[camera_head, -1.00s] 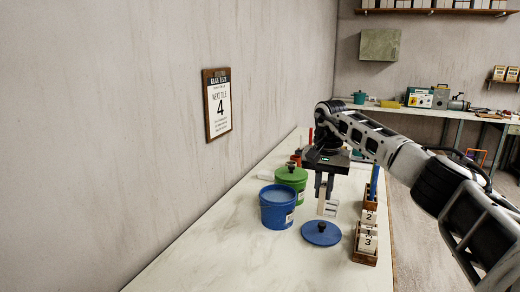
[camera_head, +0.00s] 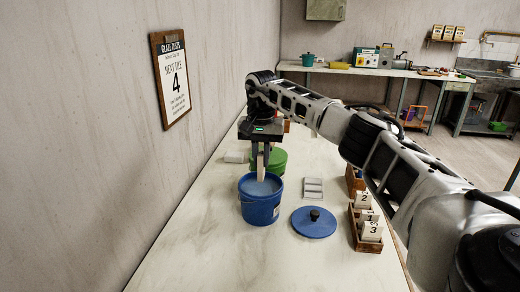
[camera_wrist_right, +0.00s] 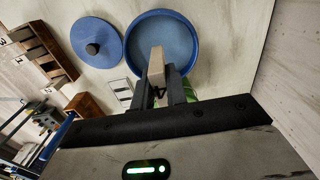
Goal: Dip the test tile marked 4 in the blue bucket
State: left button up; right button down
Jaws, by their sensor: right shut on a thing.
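The blue bucket (camera_head: 260,212) stands open on the table, holding pale blue liquid; its rim also shows in the right wrist view (camera_wrist_right: 128,38). My right gripper (camera_head: 260,164) is over the bucket, shut on a pale test tile (camera_head: 261,173). The tile hangs down over the bucket opening, and the wrist view shows it (camera_wrist_right: 156,66) inside the rim outline. I cannot tell whether its lower end touches the liquid. No number can be read on it. The wall sign (camera_head: 172,78) reads "NEXT TILE 4". My left gripper is out of view.
The blue lid (camera_head: 314,222) lies right of the bucket. A green bucket (camera_head: 278,160) stands just behind, partly hidden by my gripper. A pale slotted rack (camera_head: 313,188) lies behind the lid. A wooden box (camera_head: 366,244) holds tiles marked 1, 2 and 3. The front-left table is clear.

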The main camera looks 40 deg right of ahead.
aim_at(260, 180)
jog(key=shift+f, duration=0.9)
jog(key=shift+f+b, duration=0.85)
jog(key=shift+f, duration=0.95)
jog(key=shift+w+f, duration=0.1)
jog(key=shift+f, duration=0.3)
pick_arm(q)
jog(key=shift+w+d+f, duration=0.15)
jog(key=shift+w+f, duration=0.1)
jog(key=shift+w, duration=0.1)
pick_arm(e)
jog(key=shift+f, duration=0.1)
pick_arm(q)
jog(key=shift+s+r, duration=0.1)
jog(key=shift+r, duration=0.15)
pick_arm(e)
jog(key=shift+a, duration=0.1)
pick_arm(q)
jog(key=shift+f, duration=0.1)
pick_arm(e)
jog(key=shift+f, duration=0.35)
jog(key=shift+f, duration=0.15)
